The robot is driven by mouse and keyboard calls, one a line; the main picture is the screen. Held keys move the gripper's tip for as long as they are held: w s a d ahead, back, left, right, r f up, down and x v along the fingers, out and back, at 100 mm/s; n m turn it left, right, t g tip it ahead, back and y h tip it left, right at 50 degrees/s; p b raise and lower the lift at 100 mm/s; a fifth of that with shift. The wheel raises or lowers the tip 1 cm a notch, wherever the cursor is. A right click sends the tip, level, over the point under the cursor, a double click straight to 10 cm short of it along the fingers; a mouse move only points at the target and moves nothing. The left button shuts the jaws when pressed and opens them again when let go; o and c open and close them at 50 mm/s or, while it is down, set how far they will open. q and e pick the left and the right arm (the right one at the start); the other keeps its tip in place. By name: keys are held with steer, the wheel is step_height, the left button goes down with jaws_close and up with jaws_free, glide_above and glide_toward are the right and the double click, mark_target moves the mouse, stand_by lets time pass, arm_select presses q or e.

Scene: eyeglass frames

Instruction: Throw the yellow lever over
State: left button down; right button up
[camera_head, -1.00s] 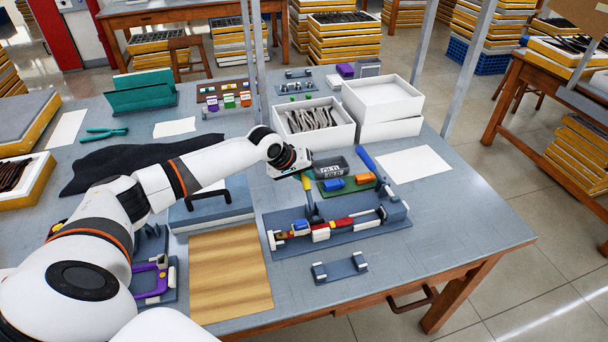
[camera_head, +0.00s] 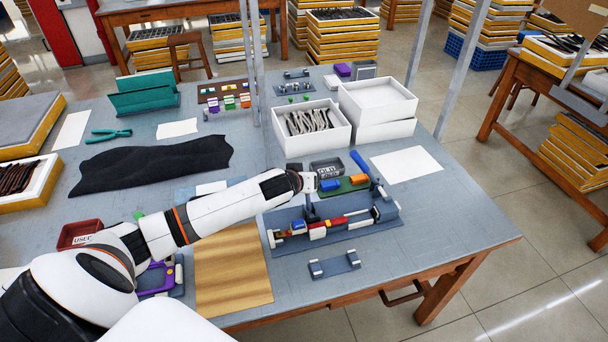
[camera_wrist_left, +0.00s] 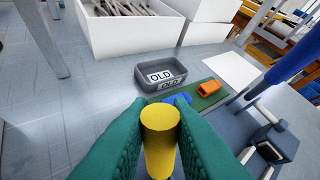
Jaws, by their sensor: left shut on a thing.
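The yellow lever (camera_wrist_left: 160,140) shows in the left wrist view as a round yellow bar end between two green ribbed fingertips. My left gripper (camera_wrist_left: 160,130) is shut on it. In the head view my left gripper (camera_head: 309,184) is over the lever's upper end and hides its yellow part. A dark post (camera_head: 311,208) shows below the gripper. It rises from a blue-grey fixture (camera_head: 345,240) carrying a row of red, yellow, white and blue parts. My right gripper is not in view.
A grey tray marked OLD (camera_wrist_left: 160,72) lies just beyond the lever. A green board (camera_head: 345,187) with blue and orange blocks is beside it. A blue bar (camera_head: 360,161) stands at the right. A white box (camera_head: 312,128) is behind. A small stand (camera_head: 334,265) lies in front.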

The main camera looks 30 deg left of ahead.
arm_select(q)
steer(key=shift+s+d+r+m+t+y+b, duration=0.2)
steer(key=shift+s+d+m+t+y+b, duration=0.4)
steer(key=shift+t, duration=0.3)
steer(key=shift+d, duration=0.15)
steer(key=c, duration=1.3)
jaws_free()
steer(key=shift+s+r, duration=0.1)
steer(key=v, duration=1.2)
steer(key=shift+b, duration=0.35)
